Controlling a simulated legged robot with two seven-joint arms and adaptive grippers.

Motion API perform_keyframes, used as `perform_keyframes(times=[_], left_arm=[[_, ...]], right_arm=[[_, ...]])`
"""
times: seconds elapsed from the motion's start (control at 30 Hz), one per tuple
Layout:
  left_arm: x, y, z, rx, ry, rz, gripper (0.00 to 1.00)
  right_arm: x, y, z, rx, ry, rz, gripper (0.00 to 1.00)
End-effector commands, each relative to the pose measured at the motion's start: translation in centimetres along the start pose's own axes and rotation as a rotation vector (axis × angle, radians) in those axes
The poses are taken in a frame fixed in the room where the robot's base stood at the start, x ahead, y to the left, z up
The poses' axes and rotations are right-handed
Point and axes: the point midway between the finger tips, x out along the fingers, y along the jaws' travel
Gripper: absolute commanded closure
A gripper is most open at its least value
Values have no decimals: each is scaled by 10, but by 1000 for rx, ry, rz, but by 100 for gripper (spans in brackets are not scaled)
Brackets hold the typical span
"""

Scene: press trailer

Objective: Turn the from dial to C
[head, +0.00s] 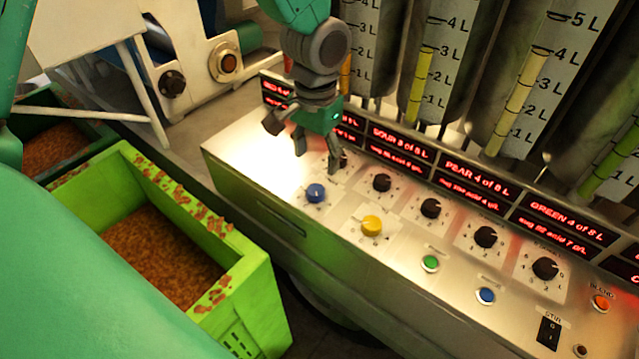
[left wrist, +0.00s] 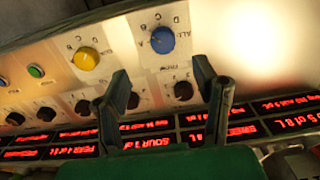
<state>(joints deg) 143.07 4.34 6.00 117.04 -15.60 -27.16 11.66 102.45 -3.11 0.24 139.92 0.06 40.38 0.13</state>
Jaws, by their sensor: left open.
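The blue dial (head: 316,193) sits on the left part of the sloped metal control panel (head: 240,150). In the left wrist view the blue dial (left wrist: 163,40) has letters around it, and its label seems to read FROM; the exact letter it points at is too small to tell. My left gripper (head: 318,160) is open and empty, fingers pointing down, just behind the blue dial in the head view and apart from it. In the left wrist view its fingertips (left wrist: 162,78) spread on either side below the blue dial. My right gripper is not in view.
A yellow dial (head: 371,226) is right of the blue one. Black knobs (head: 430,208) run in a row behind, close to the fingers, below red displays (head: 476,178) and level tubes. Green (head: 430,263) and blue buttons are in front. A green crate (head: 262,300) stands left.

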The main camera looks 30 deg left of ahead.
Motion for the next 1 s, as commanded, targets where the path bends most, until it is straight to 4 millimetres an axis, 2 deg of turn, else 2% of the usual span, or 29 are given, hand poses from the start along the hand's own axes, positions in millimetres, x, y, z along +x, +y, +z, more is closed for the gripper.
perform_keyframes(times=[0.03,0.1,0.4,0.6,0.87,0.9,0.97,1.0], left_arm=[[14,-1,1,0,-6,0,45],[30,-1,1,1,-6,1,45],[81,2,2,1,-2,-3,45],[94,2,1,0,0,-2,45],[96,0,1,0,2,0,45],[96,0,1,0,2,0,49],[96,0,1,0,2,1,70],[96,0,1,0,1,0,84]], right_arm=[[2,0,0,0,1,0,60],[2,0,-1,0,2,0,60],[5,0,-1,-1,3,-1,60],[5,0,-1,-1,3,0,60],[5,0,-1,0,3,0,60],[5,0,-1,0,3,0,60],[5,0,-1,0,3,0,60],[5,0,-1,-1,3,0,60]])
